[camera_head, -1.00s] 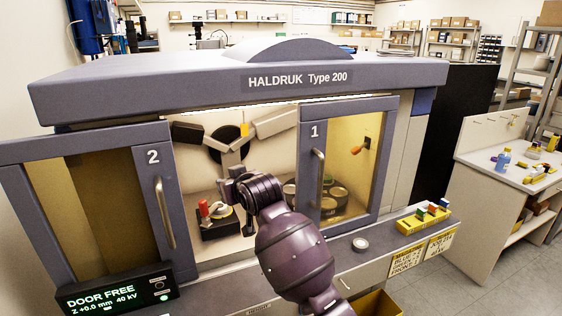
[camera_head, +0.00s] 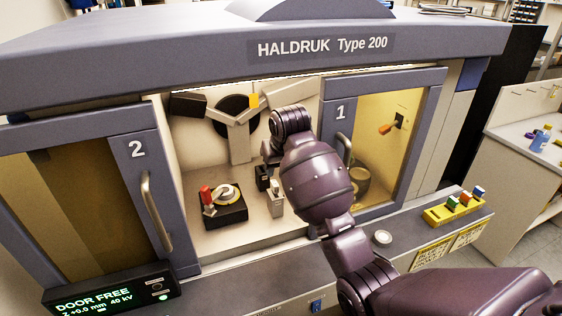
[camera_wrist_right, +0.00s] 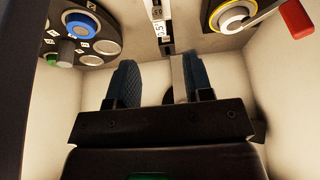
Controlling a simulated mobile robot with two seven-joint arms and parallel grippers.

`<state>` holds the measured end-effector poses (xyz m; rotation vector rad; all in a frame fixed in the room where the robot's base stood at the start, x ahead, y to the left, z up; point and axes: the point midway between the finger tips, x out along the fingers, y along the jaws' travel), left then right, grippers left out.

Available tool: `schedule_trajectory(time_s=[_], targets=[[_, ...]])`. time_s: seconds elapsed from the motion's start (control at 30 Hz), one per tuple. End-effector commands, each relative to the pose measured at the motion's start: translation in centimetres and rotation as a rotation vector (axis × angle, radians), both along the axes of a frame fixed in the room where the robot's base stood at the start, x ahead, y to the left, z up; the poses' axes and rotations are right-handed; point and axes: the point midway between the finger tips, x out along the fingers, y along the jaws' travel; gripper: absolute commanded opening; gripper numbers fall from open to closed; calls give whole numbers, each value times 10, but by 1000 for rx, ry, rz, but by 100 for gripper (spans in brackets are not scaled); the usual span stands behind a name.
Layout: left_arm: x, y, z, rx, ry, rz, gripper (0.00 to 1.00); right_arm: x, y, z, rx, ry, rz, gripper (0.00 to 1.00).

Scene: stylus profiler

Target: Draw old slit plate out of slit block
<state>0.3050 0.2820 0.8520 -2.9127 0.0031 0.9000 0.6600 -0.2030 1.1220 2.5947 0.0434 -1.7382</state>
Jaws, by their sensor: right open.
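My right gripper (camera_head: 264,176) is inside the lit chamber, pointing down, with part of it hidden by my wrist. In the wrist view its two dark ribbed fingers (camera_wrist_right: 161,82) stand apart. A narrow pale upright piece (camera_head: 275,198) stands below and right of the fingers in the head view. In the wrist view a pale strip with printed numbers (camera_wrist_right: 163,25) lies beyond the fingertips, and a grey strip (camera_wrist_right: 178,75) shows between the fingers, nearer the right one. I cannot tell which part is the slit plate and which the slit block. My left gripper is not in view.
A black block (camera_head: 224,212) with a red lever and round dial stands left of the gripper. Door 2 (camera_head: 137,185) and door 1 (camera_head: 337,125) flank the opening. A round holder with knobs (camera_wrist_right: 88,35) is left in the wrist view. A yellow rack (camera_head: 455,209) sits on the ledge.

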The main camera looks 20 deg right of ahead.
Motion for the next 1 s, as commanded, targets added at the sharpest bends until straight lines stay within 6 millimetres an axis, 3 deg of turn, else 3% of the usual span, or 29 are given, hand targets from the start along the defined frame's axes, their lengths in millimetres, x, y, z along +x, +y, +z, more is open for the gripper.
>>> schedule_trajectory(time_s=[0.27,0.53,1.0], targets=[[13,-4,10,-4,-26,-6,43,16,1,-40,0,2,1,47],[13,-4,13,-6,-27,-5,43,30,1,-74,0,0,1,47],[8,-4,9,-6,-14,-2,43,37,1,-89,0,-3,1,47]])
